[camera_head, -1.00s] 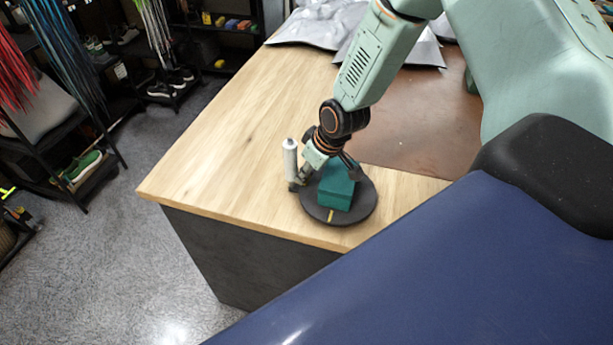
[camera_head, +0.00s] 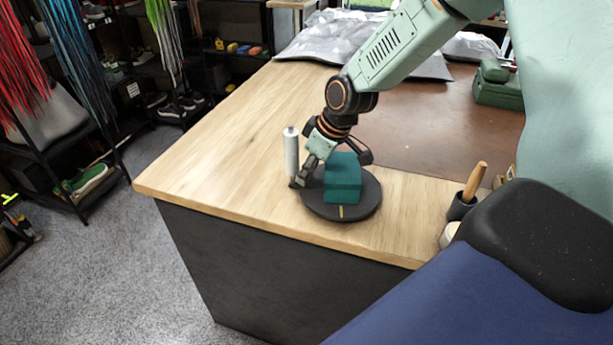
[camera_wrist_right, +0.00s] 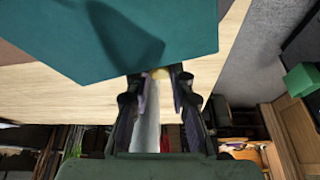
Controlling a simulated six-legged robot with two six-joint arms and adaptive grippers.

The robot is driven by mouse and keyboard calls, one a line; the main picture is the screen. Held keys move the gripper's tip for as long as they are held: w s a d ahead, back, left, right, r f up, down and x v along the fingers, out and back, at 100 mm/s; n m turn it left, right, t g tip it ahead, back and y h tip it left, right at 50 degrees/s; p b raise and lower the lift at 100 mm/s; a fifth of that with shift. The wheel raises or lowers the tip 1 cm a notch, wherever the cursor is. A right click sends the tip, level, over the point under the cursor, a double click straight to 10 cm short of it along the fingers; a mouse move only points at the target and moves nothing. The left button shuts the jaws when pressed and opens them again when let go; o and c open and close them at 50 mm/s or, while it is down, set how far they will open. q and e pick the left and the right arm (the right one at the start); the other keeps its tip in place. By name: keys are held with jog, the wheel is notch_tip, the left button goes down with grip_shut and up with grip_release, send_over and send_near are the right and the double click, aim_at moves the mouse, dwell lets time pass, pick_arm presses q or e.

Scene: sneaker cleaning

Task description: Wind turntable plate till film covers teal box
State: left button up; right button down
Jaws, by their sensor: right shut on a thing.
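The teal box (camera_head: 342,178) stands upright on the round black turntable plate (camera_head: 318,210), which bears a yellow mark at its front edge. A white film roll (camera_head: 291,153) stands upright just left of the plate. My right gripper (camera_head: 298,184) reaches down between roll and box and is shut at the roll's lower end. In the right wrist view the roll (camera_wrist_right: 146,125) shows between the fingers (camera_wrist_right: 156,78), with the teal box (camera_wrist_right: 170,35) just past them. The exact contact is small and partly hidden. No film is clearly visible on the box. My left gripper is not in view.
The wooden table (camera_head: 225,150) has free room left of the plate, up to its left edge. A brown mat (camera_head: 430,125) lies behind, with grey bags (camera_head: 325,40) and a green case (camera_head: 498,88). A wooden-handled tool (camera_head: 474,182) stands at right.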

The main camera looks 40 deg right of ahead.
aim_at(323, 213)
jog(key=shift+s+a+f+n+y+b, duration=0.1)
jog(key=shift+s+a+n+y+b, duration=0.15)
jog(key=shift+n+b, duration=0.3)
jog(key=shift+s+a+n+y+b, duration=0.1)
jog(key=shift+s+n+b, duration=0.3)
jog(key=shift+n, duration=0.15)
jog(key=shift+s+a+n+g+b, duration=0.2)
jog(key=shift+s+n+g+b, duration=0.15)
jog(key=shift+n, duration=0.35)
jog(key=shift+s+a+n+g+y, duration=0.1)
jog(key=shift+s+n+g+y, duration=0.25)
jog(key=shift+s+n, duration=0.5)
jog(key=shift+s+n+g+y, duration=0.15)
jog(key=shift+s+n+g, duration=0.25)
jog(key=shift+n, duration=0.65)
jog(key=shift+s+n+g+y, duration=0.2)
jog(key=shift+s+n, duration=0.4)
jog(key=shift+n, duration=0.4)
jog(key=shift+s+d+r+n+g, duration=0.1)
jog(key=shift+s+d+n+g, duration=0.25)
jog(key=shift+n, duration=0.35)
jog(key=shift+s+r+n+g, duration=0.1)
jog(key=shift+s+n+g, duration=0.1)
jog(key=shift+s+n, duration=0.4)
jog(key=shift+s+d+n+g, duration=0.2)
jog(key=shift+s+n+g, duration=0.1)
jog(key=shift+n, duration=0.5)
jog(key=shift+s, duration=0.1)
